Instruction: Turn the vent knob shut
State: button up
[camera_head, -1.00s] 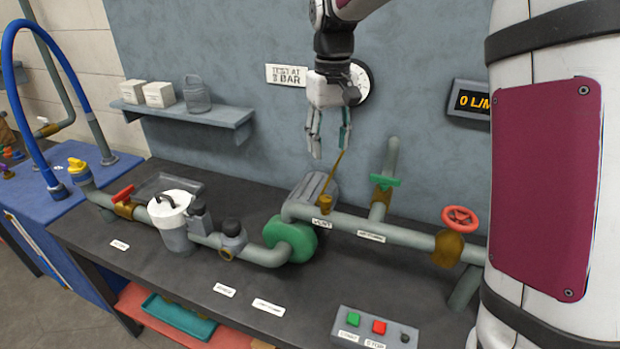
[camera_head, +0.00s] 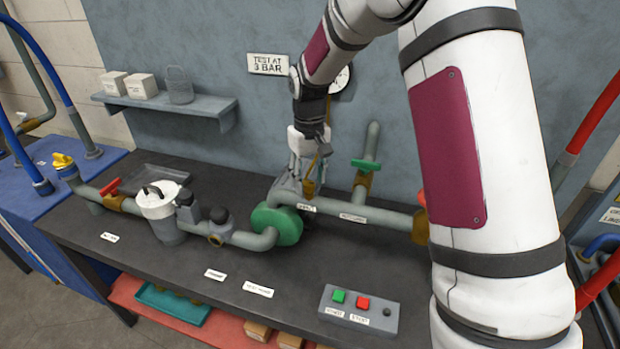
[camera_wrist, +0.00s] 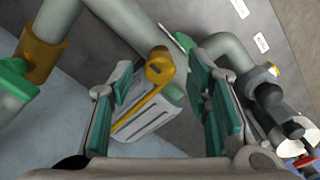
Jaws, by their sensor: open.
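The vent knob (camera_wrist: 159,68) is a small brass fitting on the grey pipe, above the "VENT" label (camera_head: 306,208). In the wrist view it lies between and just beyond my two teal-padded fingers, with a yellow-brown stem running down from it. My gripper (camera_wrist: 165,95) is open and not visibly touching the knob. In the head view my gripper (camera_head: 305,175) hangs down over the pipe, and the brass vent fitting (camera_head: 309,188) shows just below and beside the fingers, partly hidden by them.
The green pump (camera_head: 277,226) stands left of the vent. A pipe with a green-handled valve (camera_head: 366,164) rises close on the right. A white-lidded strainer pot (camera_head: 160,205) is further left. A button box (camera_head: 358,311) sits at the front.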

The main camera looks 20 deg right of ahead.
jog(key=shift+f, duration=0.35)
grip_shut()
